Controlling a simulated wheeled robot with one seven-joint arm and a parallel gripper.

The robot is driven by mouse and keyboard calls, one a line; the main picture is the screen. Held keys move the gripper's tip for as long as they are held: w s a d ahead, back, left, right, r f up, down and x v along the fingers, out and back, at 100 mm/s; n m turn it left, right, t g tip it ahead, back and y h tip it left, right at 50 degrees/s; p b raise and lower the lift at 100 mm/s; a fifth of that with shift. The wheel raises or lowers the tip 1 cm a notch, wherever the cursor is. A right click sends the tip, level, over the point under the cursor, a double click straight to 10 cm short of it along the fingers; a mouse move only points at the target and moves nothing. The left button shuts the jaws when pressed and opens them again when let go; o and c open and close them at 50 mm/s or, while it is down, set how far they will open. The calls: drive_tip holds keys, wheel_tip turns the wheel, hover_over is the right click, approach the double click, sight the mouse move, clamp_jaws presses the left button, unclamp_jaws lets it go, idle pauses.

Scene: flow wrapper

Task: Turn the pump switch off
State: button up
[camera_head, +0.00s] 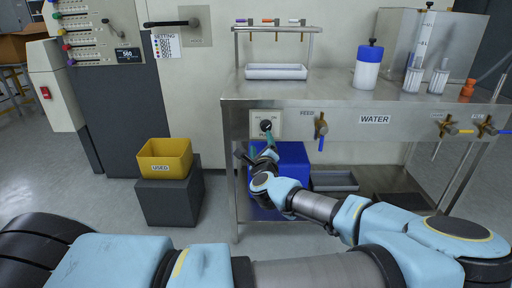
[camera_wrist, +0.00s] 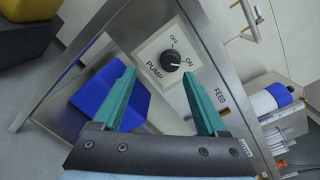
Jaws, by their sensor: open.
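The pump switch is a round black knob (camera_wrist: 172,57) on a pale plate (camera_wrist: 160,48) marked PUMP, OFF and ON. In the wrist view the knob's white mark points toward ON. In the head view the knob (camera_head: 266,125) shows on the front of the steel bench, just above my gripper (camera_head: 269,138). In the wrist view my gripper (camera_wrist: 163,97) has its two green fingers spread apart with nothing between them. The knob lies ahead of the fingertips, between their lines, and looks apart from them.
A brass FEED valve (camera_head: 321,125) sticks out right of the switch, and more valves (camera_head: 446,127) sit further right. A blue box (camera_head: 293,158) is under the steel bench (camera_head: 345,93). A yellow USED bin (camera_head: 165,160) stands on a dark block at left.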

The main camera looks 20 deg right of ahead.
sight(266, 128)
drive_tip(key=shift+m+h, duration=0.5)
drive_tip(key=x, duration=0.3)
drive_tip(key=d+x, duration=0.1)
drive_tip(key=x, duration=0.6)
drive_tip(key=shift+s+d+r+p, duration=0.1)
drive_tip(key=shift+s+d+p, duration=0.2)
drive_tip(key=shift+s, duration=0.1)
clamp_jaws()
